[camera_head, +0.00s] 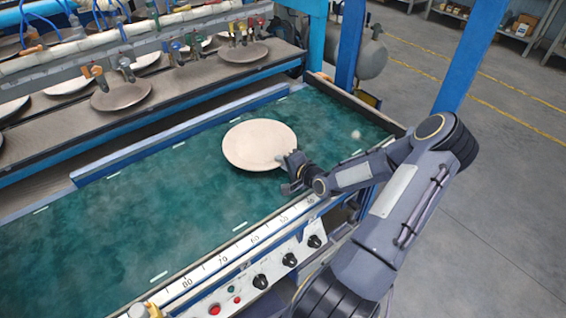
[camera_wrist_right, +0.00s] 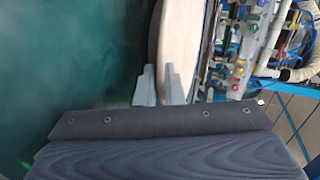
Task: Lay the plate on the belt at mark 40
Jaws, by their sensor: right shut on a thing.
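The pale round plate (camera_head: 258,141) is roughly level over the green belt (camera_head: 120,215), toward its right part. I cannot tell whether it touches the belt. My right gripper (camera_head: 285,160) is shut on the plate's near right rim. In the right wrist view the plate (camera_wrist_right: 176,40) shows nearly edge-on between the fingers of my right gripper (camera_wrist_right: 161,82). A number scale (camera_head: 225,258) runs along the belt's near edge, with 80, 70 and 60 readable. The 40 mark is not readable; my right arm covers that end. My left gripper is not in view.
A control panel (camera_head: 262,265) with black knobs and a red button lies below the scale. Behind the belt, a rack (camera_head: 165,95) holds several plates under coloured valves. A blue post (camera_head: 470,55) stands right of the belt. The belt's left part is clear.

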